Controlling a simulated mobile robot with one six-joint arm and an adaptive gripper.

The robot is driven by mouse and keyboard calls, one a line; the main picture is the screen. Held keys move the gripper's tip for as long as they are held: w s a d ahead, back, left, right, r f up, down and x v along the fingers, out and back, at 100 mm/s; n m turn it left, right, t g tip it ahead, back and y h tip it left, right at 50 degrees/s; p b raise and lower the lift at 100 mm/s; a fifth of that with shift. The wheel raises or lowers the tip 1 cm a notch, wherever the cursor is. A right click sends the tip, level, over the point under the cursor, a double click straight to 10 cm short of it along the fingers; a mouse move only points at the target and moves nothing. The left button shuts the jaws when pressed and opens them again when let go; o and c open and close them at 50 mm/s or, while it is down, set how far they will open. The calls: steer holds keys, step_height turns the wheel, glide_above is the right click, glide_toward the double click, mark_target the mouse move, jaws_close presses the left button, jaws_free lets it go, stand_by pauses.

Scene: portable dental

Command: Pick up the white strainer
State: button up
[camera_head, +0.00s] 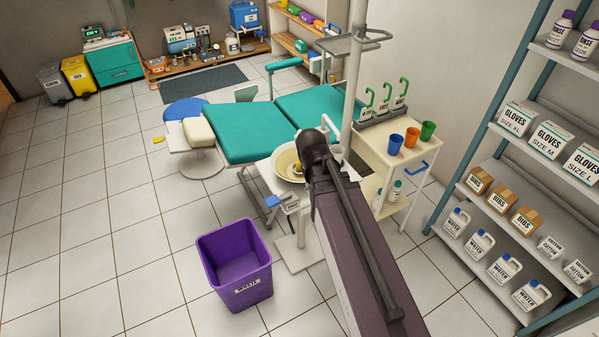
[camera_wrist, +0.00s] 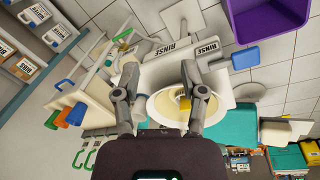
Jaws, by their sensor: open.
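The cream basin (camera_head: 281,154) stands at the foot of the teal chair, partly hidden by my arm in the head view. In the wrist view the basin (camera_wrist: 157,106) lies between and beyond my fingers. A small yellowish piece (camera_wrist: 185,103) shows inside it, partly behind the right finger. I cannot make out the white strainer for certain in either view; it may be in or by the basin. My gripper (camera_wrist: 159,72) is open with nothing between its fingers, apart from the basin. In the head view its fingers are hidden behind my arm.
A purple waste bin (camera_head: 236,262) stands on the floor to the left. A white cart (camera_head: 405,152) with blue, orange and green cups stands right of the basin. A pole rises beside my arm. The teal chair (camera_head: 243,131) is behind. Stocked shelves (camera_head: 505,185) line the right.

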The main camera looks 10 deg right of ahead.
steer(key=w+a+f+m+h+b, duration=0.1)
steer(key=w+f+m+h+b, duration=0.1)
steer(key=w+b, duration=0.1)
steer(key=w+a+f+m+h+b, duration=0.1)
steer(key=w+f+m+b, duration=0.1)
steer(key=w, duration=0.4)
steer(key=w+a+f+m+t+h+b, duration=0.1)
steer(key=w+a+f+m+h+b, duration=0.1)
steer(key=w+b, duration=0.2)
steer(key=shift+w+a+f+m+h, duration=0.1)
steer(key=shift+w+f+m+h, duration=0.2)
steer(key=shift+w+f, duration=0.1)
steer(key=w+a+m+t+h+b, duration=0.2)
steer(key=w+a+m+h+b, duration=0.2)
steer(key=w+a+m+b, duration=0.2)
steer(key=w+a, duration=0.2)
steer(key=w, duration=0.1)
steer(key=shift+a+f+t+h+b, duration=0.2)
steer(key=shift+f+t+h+b, duration=0.1)
steer(key=shift+t+b, duration=0.1)
steer(key=shift+w+d+f, duration=0.1)
steer(key=shift+d, duration=0.05)
steer(key=b, duration=0.4)
glide_toward(298, 162)
steer(key=x, duration=0.3)
steer(key=shift+w+d+f, duration=0.35)
steer(key=shift+d, duration=0.35)
